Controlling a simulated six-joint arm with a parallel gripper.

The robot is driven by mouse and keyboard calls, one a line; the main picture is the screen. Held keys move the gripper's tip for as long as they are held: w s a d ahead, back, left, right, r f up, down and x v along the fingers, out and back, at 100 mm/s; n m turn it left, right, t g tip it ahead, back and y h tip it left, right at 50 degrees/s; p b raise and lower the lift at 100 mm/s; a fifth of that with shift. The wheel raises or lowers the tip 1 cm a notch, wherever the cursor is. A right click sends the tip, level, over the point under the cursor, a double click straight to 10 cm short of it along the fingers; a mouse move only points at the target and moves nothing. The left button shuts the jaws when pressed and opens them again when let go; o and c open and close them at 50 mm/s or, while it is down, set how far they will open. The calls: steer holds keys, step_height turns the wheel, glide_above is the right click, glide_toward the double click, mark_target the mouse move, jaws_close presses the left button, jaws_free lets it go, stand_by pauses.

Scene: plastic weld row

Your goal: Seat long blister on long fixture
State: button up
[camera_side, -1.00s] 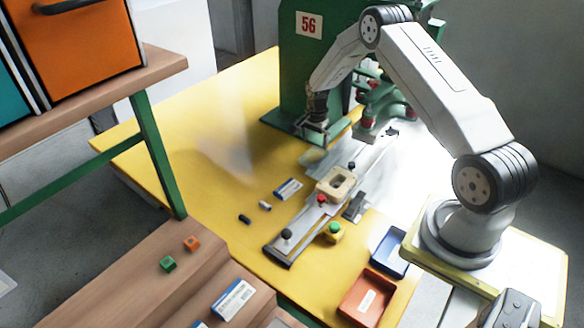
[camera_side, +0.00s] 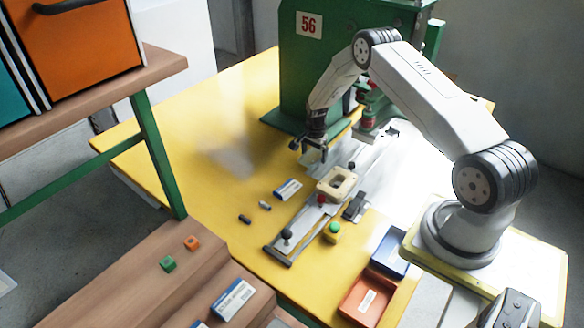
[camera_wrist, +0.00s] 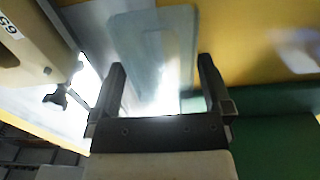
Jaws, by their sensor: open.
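A clear, pale blister (camera_wrist: 150,45) with rounded corners lies flat on the yellow table in the wrist view, just beyond my fingertips and roughly between them. In the side view it is hard to make out at my gripper. My gripper (camera_side: 313,155) is open and empty, low over the table beyond the fixture; both fingers also show in the wrist view (camera_wrist: 160,80). A beige fixture block (camera_side: 338,184) with an opening in it sits on the grey slide rail. Its edge, with an upside-down number label, shows at the left of the wrist view (camera_wrist: 35,45).
The green machine (camera_side: 315,65) marked 56 stands behind. Dark-knobbed screws and a green button (camera_side: 333,228) are around the rail (camera_side: 300,235). A small blue-white box (camera_side: 288,189) lies left of the fixture. Blue (camera_side: 391,250) and orange (camera_side: 367,298) trays are at front right.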

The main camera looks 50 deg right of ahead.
steer(key=c, duration=0.7)
steer(key=shift+o, duration=0.2)
steer(key=shift+r, duration=0.2)
steer(key=shift+r, duration=2.1)
steer(key=s+a+r, duration=0.2)
steer(key=s+a, duration=0.1)
steer(key=s, duration=0.3)
steer(key=s+a+r, duration=0.2)
steer(key=s+a, duration=0.1)
steer(key=s, duration=0.3)
steer(key=shift+s+a, duration=0.15)
steer(key=shift+s, duration=0.25)
